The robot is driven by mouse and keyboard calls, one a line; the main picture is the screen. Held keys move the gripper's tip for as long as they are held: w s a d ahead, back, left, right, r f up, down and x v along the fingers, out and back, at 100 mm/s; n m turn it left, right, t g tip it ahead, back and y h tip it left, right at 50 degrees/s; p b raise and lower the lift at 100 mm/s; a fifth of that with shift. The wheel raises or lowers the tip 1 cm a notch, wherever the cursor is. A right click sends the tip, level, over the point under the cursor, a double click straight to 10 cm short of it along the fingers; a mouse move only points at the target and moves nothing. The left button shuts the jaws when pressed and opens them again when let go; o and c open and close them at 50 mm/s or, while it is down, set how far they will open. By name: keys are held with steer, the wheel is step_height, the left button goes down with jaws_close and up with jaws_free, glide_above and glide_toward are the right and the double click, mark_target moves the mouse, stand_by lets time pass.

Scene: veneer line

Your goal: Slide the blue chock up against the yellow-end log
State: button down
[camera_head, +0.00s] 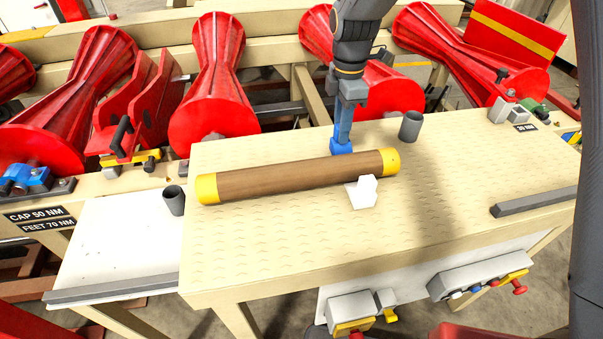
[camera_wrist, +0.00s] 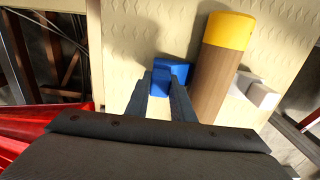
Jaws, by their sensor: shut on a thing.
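The log (camera_head: 290,178) lies on the table, brown with yellow ends. Its yellow end and part of its body also show in the wrist view (camera_wrist: 211,85). The blue chock (camera_head: 341,147) stands at the log's far side, near its right end. In the wrist view the blue chock (camera_wrist: 172,72) is between my fingertips, left of the log; a narrow strip seems to lie between them, but I cannot tell if they touch. My gripper (camera_head: 343,132) points down and is shut on the blue chock; it also shows in the wrist view (camera_wrist: 164,80).
A white chock (camera_head: 362,192) sits at the log's near side. Grey cups stand on the table (camera_head: 240,262) at right (camera_head: 410,126) and by its left edge (camera_head: 174,200). A grey bar (camera_head: 533,202) lies at the right. Red rollers (camera_head: 213,85) line the back.

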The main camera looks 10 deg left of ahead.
steer(key=shift+s+d, duration=0.2)
steer(key=shift+s, duration=0.15)
steer(key=shift+f, duration=0.1)
stand_by(1.0)
steer(key=c, duration=1.5)
jaws_free()
steer(key=shift+o, duration=0.2)
step_height(320, 180, up, 8)
steer(key=shift+f+b, duration=0.1)
steer(key=shift+b, duration=1.15)
steer(key=shift+s, duration=0.1)
